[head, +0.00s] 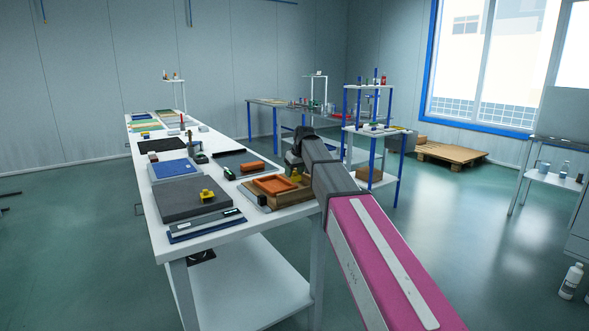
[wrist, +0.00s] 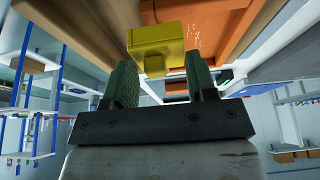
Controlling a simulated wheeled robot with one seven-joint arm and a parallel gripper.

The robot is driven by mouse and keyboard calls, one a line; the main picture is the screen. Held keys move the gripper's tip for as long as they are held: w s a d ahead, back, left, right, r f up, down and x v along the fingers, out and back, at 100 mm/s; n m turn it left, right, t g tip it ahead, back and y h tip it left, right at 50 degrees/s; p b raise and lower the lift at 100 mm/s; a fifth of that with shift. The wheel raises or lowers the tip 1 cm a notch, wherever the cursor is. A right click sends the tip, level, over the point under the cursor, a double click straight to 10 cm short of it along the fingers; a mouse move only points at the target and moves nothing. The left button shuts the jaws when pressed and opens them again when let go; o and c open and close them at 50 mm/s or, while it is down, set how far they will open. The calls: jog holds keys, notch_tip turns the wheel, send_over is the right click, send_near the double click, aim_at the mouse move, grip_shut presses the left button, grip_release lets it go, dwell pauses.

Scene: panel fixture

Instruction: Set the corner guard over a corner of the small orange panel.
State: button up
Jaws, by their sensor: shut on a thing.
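The small orange panel (head: 274,185) lies on a brown wooden board (head: 293,198) near the right edge of the white table. A yellow corner guard (head: 295,176) is at the panel's far right corner in the head view. In the wrist view the guard (wrist: 158,42) is large, with the orange panel (wrist: 225,35) close beside and behind it. My gripper (wrist: 161,67) is shut on the guard's small yellow knob, between the two green fingers. In the head view my arm hides the fingers. I cannot tell whether the guard sits fully over the corner.
Another yellow piece (head: 207,196) stands on a dark grey slab (head: 183,203) to the left. An orange block (head: 252,167) lies on a dark tray behind the panel. A blue slab (head: 175,169) and a narrow device (head: 207,226) are also on the table. Open floor lies left of it.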

aim_at(295, 176)
jog(key=shift+f, duration=1.85)
jog(key=shift+a+f, duration=0.15)
jog(key=o, duration=1.1)
jog(key=shift+c, duration=0.2)
